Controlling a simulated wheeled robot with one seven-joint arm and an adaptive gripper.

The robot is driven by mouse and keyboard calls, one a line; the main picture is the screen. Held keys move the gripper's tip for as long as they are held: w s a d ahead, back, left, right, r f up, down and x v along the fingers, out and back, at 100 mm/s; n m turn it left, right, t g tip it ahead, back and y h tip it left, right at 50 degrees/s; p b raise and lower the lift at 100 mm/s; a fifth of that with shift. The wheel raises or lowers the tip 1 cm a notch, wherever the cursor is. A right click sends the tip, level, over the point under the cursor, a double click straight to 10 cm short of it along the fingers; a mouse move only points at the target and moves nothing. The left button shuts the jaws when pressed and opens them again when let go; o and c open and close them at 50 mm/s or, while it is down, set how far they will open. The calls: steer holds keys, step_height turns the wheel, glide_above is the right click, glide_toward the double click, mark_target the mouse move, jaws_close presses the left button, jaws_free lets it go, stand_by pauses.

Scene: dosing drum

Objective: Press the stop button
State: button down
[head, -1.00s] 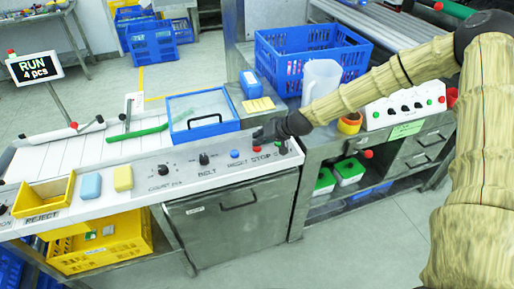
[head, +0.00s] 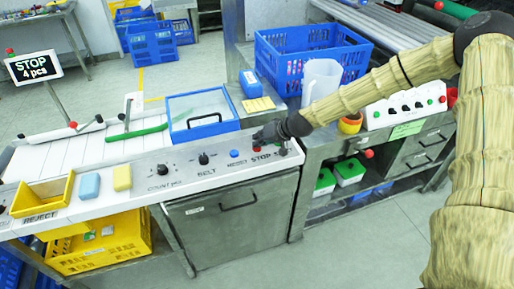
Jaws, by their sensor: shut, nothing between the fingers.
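The red stop button (head: 257,149) sits on the light control panel beside the STOP label, just below my gripper. My gripper (head: 258,138) is dark and shut, its tips at or right above the button; I cannot tell whether they touch it. The gripper hides part of the panel behind it. The display (head: 34,67) at the left reads STOP, 4 pcs.
A blue reset button (head: 234,153) and dark knobs (head: 203,158) line the panel to the left.

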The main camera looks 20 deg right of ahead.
stand_by(0.3)
steer(key=shift+r+p, duration=0.5)
steer(key=shift+r, duration=0.4)
step_height(320, 180, up, 5)
steer(key=p, duration=0.3)
stand_by(0.9)
